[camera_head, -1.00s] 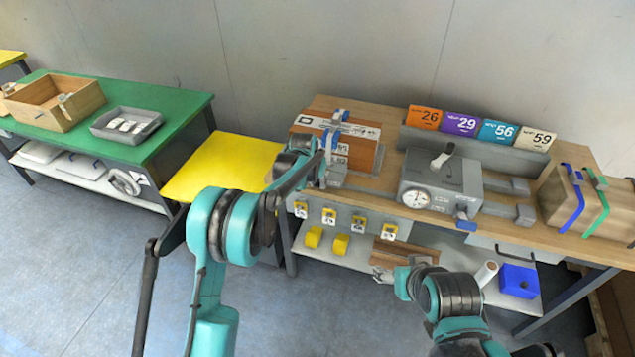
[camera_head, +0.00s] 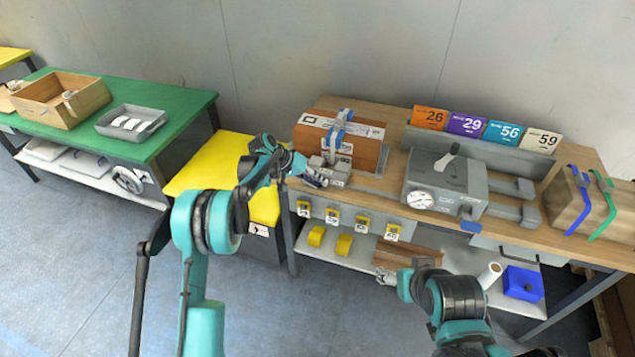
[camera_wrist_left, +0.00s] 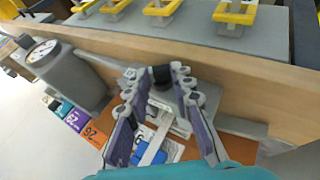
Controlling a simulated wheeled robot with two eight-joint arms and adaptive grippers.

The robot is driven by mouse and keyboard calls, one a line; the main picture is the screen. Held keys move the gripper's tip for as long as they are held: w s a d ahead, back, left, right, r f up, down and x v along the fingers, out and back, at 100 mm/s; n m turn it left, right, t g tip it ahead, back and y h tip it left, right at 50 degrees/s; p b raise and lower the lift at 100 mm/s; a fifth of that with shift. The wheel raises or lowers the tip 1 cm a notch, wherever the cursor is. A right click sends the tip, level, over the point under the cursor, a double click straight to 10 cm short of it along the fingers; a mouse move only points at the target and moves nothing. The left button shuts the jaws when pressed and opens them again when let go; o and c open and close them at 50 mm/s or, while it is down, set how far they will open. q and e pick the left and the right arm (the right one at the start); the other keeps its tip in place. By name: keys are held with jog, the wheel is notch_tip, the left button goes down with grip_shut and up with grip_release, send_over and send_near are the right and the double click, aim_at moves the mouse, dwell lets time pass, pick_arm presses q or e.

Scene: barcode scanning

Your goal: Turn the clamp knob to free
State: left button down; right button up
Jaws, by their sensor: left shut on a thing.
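My left gripper (camera_head: 318,180) is at the clamp's front, near the bench edge. In the left wrist view, the fingertips of my left gripper (camera_wrist_left: 155,76) are on either side of the dark clamp knob (camera_wrist_left: 162,76), shut on it. The grey clamp body and the strap show beyond the fingers.
A grey device (camera_head: 437,180) with a dial and lever stands right of the clamp. Numbered cards (camera_head: 478,127) stand behind it. A strapped box (camera_head: 577,203) is at the right end. A green table (camera_head: 160,110) stands at left.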

dwell(0.5)
pick_arm(q)
jog(key=c, duration=1.3)
grip_release()
jog(key=v, duration=1.2)
jog(key=shift+a+f, duration=0.1)
jog(key=shift+a, duration=0.05)
